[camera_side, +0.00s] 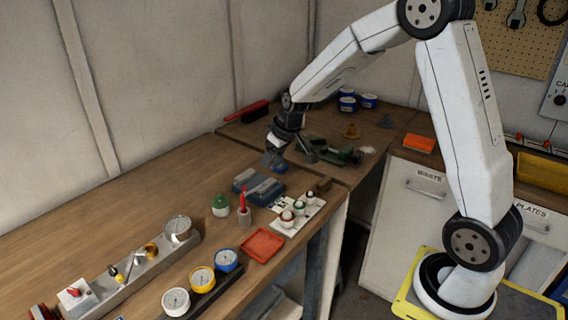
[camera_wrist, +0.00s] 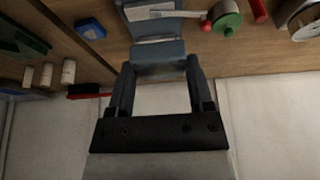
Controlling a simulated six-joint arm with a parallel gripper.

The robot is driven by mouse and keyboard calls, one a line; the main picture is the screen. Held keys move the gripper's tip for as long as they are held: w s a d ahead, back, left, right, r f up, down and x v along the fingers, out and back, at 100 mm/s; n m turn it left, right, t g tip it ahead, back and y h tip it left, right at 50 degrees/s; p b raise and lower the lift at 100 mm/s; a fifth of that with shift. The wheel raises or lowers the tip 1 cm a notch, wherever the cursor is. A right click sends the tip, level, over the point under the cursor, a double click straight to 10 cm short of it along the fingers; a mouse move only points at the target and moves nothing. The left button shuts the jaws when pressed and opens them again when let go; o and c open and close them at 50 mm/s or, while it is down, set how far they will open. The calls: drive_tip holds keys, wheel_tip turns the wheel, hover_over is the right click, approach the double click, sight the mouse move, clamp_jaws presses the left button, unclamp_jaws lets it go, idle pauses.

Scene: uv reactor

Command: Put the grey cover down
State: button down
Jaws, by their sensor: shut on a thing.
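My gripper (camera_side: 281,145) is shut on the grey cover (camera_side: 273,162), a blue-grey piece, and holds it above the bench, behind the blue-grey reactor box (camera_side: 258,188). In the wrist view the two fingers (camera_wrist: 159,68) stand on either side of the cover (camera_wrist: 158,70). The reactor box (camera_wrist: 155,28) lies just beyond it, with a pale strip inside. The cover looks apart from the box in the side view; the exact gap cannot be told.
A green-topped jar (camera_side: 220,205) and red-handled tool (camera_side: 243,209) stand left of a white vial holder (camera_side: 300,214). A red tray (camera_side: 262,245) lies in front. A green tool (camera_side: 340,154) is to the right, a red brush (camera_side: 247,111) behind. The bench at left rear is clear.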

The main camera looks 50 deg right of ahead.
hover_over(254, 182)
drive_tip(key=s, duration=0.2)
wheel_tip(254, 182, down, 7)
drive_tip(key=shift+w+r, duration=0.1)
drive_tip(key=shift+r, duration=0.1)
drive_tip(key=shift+f, duration=0.1)
drive_tip(key=shift+w+d+f, duration=0.1)
drive_tip(key=shift+w+f, duration=0.2)
drive_tip(key=shift+f, duration=1.45)
drive_tip(key=shift+f, duration=0.1)
unclamp_jaws()
